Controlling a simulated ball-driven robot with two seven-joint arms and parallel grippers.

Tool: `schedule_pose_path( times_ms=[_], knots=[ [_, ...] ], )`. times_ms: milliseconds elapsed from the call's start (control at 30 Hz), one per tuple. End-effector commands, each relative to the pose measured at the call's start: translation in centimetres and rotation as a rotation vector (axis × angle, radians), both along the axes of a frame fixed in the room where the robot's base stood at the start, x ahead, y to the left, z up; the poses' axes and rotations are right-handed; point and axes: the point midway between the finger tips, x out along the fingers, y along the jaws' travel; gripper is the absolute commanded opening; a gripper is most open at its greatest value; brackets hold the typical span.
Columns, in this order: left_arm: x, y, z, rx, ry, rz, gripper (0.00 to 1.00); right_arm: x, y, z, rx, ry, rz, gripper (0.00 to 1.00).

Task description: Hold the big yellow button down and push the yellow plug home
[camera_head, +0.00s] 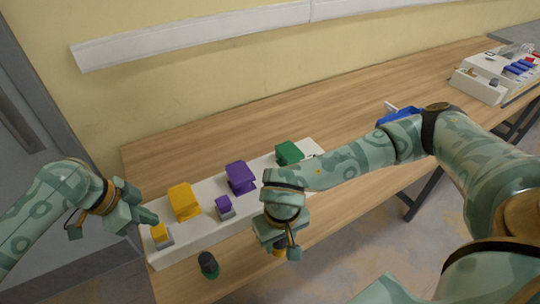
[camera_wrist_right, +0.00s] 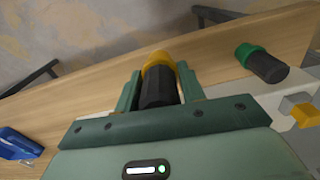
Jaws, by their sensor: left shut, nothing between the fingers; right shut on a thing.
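The yellow plug (camera_wrist_right: 157,84), with a yellow end and a black body, is between the fingers of my right gripper (camera_wrist_right: 158,95), which is shut on it. In the head view the right gripper (camera_head: 278,244) hangs in front of the white strip, its plug (camera_head: 278,251) partly hidden. A large yellow block (camera_head: 184,201) stands on the strip's left part. A smaller yellow piece on a grey base (camera_head: 160,233) is in front of it; I cannot tell which is the button. My left gripper (camera_head: 150,217) is shut and empty, just above the smaller piece; contact is unclear.
The white strip (camera_head: 203,232) also bears a purple block (camera_head: 240,178), a small purple piece (camera_head: 224,207) and a green block (camera_head: 289,153). A green-and-black plug (camera_head: 208,265) is near the table's front edge. A blue object (camera_head: 398,117) and a white box (camera_head: 478,86) are farther right.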

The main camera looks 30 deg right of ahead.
Motion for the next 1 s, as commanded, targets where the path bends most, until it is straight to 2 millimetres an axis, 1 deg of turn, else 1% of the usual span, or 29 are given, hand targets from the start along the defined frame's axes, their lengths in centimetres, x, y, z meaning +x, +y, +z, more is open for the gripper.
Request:
schedule_pose_path(
  times_ms=[100,167,200,267,300,367,400,433,500,600,700,800,867,1000],
  knots=[
    [0.0,0.0,0.0,0.000,0.000,0.000,0.00,2.8,2.5,1.3,0.003,-0.006,-0.107,0.13],
    [0.0,0.0,0.0,0.000,0.000,0.000,0.00,4.9,3.9,2.2,0.003,-0.007,-0.116,0.13],
    [0.0,0.0,0.0,0.000,0.000,0.000,0.00,6.3,4.9,3.0,0.003,-0.008,-0.111,0.13],
    [0.0,0.0,0.0,0.000,0.000,0.000,0.00,8.3,6.8,4.5,0.002,-0.007,-0.101,0.13],
    [0.0,0.0,0.0,0.000,0.000,0.000,0.00,9.5,8.1,5.6,0.002,-0.007,-0.096,0.13],
    [0.0,0.0,0.0,0.000,0.000,0.000,0.00,10.9,10.1,7.4,0.000,-0.006,-0.088,0.13],
    [0.0,0.0,0.0,0.000,0.000,0.000,0.00,12.1,11.3,8.6,0.000,-0.005,-0.088,0.13],
    [0.0,0.0,0.0,0.000,0.000,0.000,0.00,13.1,12.0,9.5,-0.001,-0.006,-0.093,0.13],
    [0.0,0.0,0.0,0.000,0.000,0.000,0.00,15.7,12.9,11.3,-0.003,-0.004,-0.112,0.13],
    [0.0,0.0,0.0,0.000,0.000,0.000,0.00,18.7,14.1,13.7,-0.003,-0.003,-0.130,0.13],
    [0.0,0.0,0.0,0.000,0.000,0.000,0.00,20.8,14.9,15.8,-0.006,0.000,-0.145,0.13],
    [0.0,0.0,0.0,0.000,0.000,0.000,0.00,22.1,15.5,17.2,-0.005,0.001,-0.154,0.13],
    [0.0,0.0,0.0,0.000,0.000,0.000,0.00,22.5,15.6,17.7,-0.005,0.003,-0.157,0.13],
    [0.0,0.0,0.0,0.000,0.000,0.000,0.00,22.9,15.7,18.0,-0.006,0.005,-0.160,0.13]
  ],
)
